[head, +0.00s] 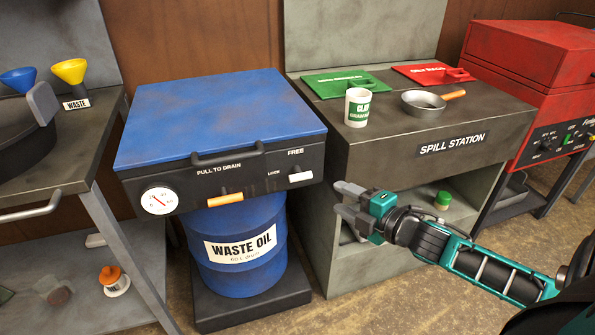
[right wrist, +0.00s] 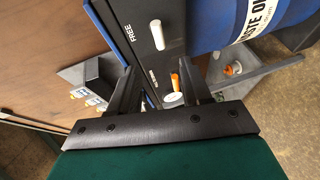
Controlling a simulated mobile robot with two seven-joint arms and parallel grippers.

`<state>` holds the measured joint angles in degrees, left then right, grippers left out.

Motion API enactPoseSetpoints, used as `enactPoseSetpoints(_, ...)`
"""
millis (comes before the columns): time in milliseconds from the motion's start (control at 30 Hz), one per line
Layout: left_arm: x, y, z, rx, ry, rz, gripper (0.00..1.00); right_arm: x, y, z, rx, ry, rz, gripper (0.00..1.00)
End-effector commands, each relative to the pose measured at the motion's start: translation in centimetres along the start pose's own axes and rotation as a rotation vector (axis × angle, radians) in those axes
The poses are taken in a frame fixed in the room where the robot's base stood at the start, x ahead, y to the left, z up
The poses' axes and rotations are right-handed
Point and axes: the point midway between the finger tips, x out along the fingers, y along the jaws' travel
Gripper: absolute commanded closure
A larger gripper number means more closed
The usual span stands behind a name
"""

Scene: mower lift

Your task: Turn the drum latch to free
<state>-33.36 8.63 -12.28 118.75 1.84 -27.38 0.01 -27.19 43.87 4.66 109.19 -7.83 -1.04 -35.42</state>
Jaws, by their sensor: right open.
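The waste oil drum (head: 240,245) is blue and stands under a blue-lidded unit with a black front panel (head: 190,180). The latch (head: 300,177) is a short white handle at the panel's right end. It lies roughly level, with the word LOCK to its left and FREE above it. It also shows in the right wrist view (right wrist: 157,34), beyond the fingers. My right gripper (head: 343,198) is open and empty, to the right of the latch and apart from it. Its fingers also show in the right wrist view (right wrist: 160,82). My left gripper is not in view.
An orange drain handle (head: 225,200) and a gauge (head: 159,200) are further left on the panel. The spill station (head: 440,140) stands to the right with a cup (head: 357,107) and a pan (head: 424,103). A metal bench (head: 70,150) is at the left.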

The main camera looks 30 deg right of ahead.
Motion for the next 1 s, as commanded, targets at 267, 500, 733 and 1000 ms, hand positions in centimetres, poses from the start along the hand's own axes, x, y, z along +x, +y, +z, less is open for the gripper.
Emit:
enactPoseSetpoints(267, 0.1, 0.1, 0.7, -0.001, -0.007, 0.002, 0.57, 1.2, 0.2, 0.2, -0.018, 0.003, 0.007, 0.52)
enactPoseSetpoints(500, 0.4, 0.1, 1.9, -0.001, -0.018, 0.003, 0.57, 4.3, 0.2, 0.2, -0.017, 0.002, 0.007, 0.52)
enactPoseSetpoints(733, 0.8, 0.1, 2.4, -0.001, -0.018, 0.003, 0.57, 7.4, 0.2, 0.2, -0.016, 0.002, 0.007, 0.52)
enactPoseSetpoints(1000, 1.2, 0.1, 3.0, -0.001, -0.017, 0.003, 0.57, 10.8, 0.2, 0.1, -0.015, 0.001, 0.006, 0.52)
